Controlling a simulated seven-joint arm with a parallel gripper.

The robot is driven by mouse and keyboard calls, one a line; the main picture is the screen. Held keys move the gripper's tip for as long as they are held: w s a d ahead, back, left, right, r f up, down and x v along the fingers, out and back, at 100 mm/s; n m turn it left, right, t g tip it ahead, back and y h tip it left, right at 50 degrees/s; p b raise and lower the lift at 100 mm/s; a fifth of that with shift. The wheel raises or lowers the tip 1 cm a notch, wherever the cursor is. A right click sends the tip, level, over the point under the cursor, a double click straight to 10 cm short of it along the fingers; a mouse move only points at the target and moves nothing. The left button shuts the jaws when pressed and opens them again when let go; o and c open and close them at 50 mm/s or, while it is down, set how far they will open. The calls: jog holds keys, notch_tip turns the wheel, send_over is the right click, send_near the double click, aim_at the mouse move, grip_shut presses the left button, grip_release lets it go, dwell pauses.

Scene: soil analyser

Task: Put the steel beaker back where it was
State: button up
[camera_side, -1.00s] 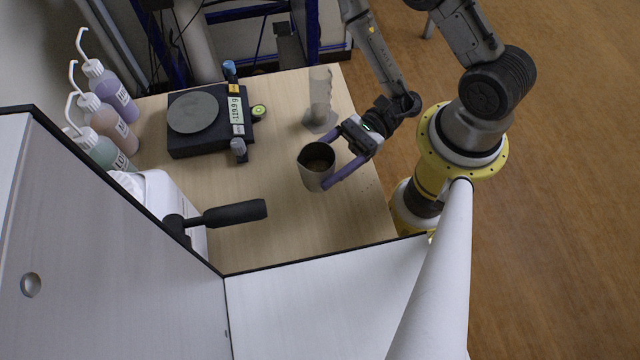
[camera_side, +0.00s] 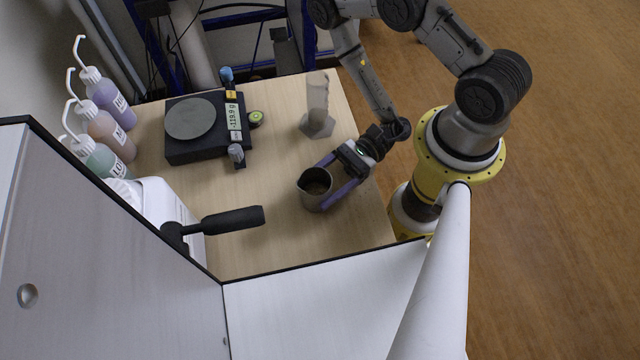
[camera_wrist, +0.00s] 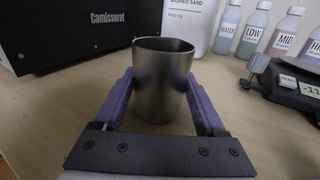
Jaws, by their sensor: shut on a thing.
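The steel beaker (camera_side: 314,190) is a grey metal cup with dark brown contents showing through its mouth in the side view. It is upright at the right part of the table. My gripper (camera_side: 334,188) has its purple fingers shut on the beaker from both sides. In the wrist view the beaker (camera_wrist: 163,85) stands between the two purple fingers (camera_wrist: 160,98). Its base appears at or very near the table top, but I cannot tell whether it touches.
A black balance (camera_side: 193,128) with a round pan stands at the back left. A clear cylinder (camera_side: 317,100) stands behind the beaker. Several wash bottles (camera_side: 108,98) and a white container (camera_side: 160,205) line the left. A black handle (camera_side: 232,219) juts over the table. Bare table surrounds the beaker.

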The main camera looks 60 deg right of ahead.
jog(key=o, duration=1.5)
jog(key=shift+f, duration=0.1)
jog(key=shift+d, duration=0.1)
jog(key=shift+v, duration=5.9)
